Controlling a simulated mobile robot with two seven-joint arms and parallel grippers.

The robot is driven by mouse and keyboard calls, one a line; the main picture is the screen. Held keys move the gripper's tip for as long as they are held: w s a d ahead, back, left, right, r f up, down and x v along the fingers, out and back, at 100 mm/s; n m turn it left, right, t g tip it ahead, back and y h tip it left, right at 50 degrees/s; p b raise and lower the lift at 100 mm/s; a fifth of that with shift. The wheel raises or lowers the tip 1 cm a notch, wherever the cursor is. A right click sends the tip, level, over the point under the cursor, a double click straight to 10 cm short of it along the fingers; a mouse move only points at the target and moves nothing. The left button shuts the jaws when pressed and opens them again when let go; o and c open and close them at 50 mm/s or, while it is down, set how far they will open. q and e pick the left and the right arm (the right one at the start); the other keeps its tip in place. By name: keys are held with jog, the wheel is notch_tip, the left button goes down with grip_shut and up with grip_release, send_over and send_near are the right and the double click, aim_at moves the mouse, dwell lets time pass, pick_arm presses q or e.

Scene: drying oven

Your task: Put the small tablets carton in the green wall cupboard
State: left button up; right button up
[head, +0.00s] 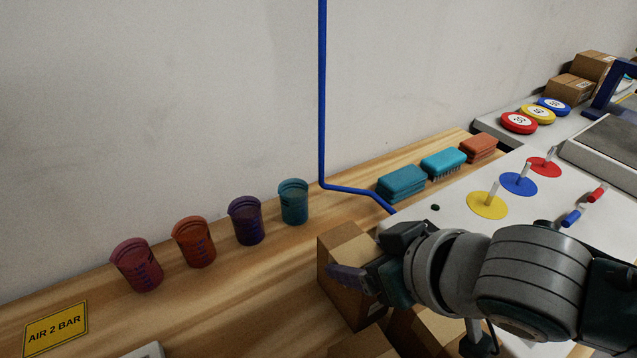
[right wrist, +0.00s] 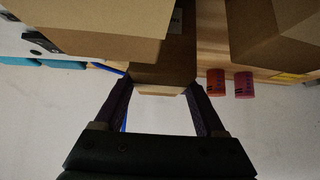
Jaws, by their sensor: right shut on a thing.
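My right gripper (head: 362,272) is shut on a brown cardboard carton (head: 338,252) above the wooden bench; one dark finger lies across the carton's near side. In the right wrist view the same carton (right wrist: 165,72) sits between the two fingers of the right gripper (right wrist: 158,90). No readable label shows on it, so I cannot confirm from print that it is the tablets carton. The green wall cupboard is in neither view. My left gripper is not in view.
Other brown boxes (head: 432,335) stand close below and beside the gripper. Several coloured beakers (head: 247,220) line the wooden bench (head: 225,285) at the wall. A white worktop (head: 450,225) with coloured discs lies right.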

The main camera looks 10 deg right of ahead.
grip_shut()
